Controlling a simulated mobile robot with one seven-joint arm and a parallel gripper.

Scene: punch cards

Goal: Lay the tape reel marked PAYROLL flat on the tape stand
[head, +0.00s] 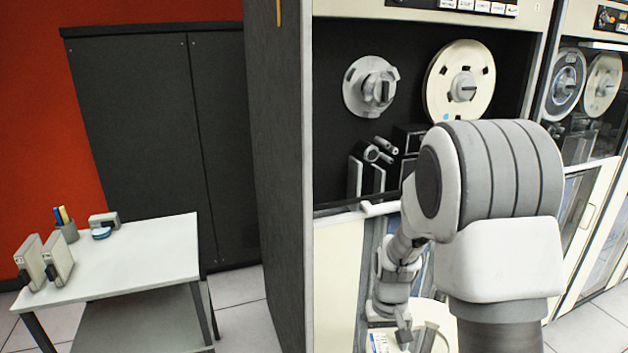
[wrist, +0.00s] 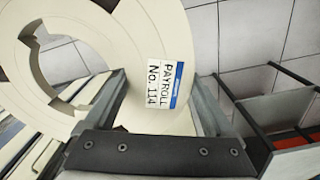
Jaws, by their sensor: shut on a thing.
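The cream tape reel (wrist: 95,50) with the label "PAYROLL No. 114" fills the left and middle of the wrist view. My gripper (wrist: 162,100) is shut on its rim beside the label, with a finger on either side. In the head view my gripper (head: 403,335) is low, at the bottom edge, below the tape drive. A pale curved shape there may be the reel, partly cut off and hidden by my arm. I cannot make out the tape stand for certain in either view.
A tape drive (head: 335,100) with a mounted reel (head: 460,83) stands behind my arm. A white table (head: 150,255) at left holds boxes and a pen cup; its front middle is clear.

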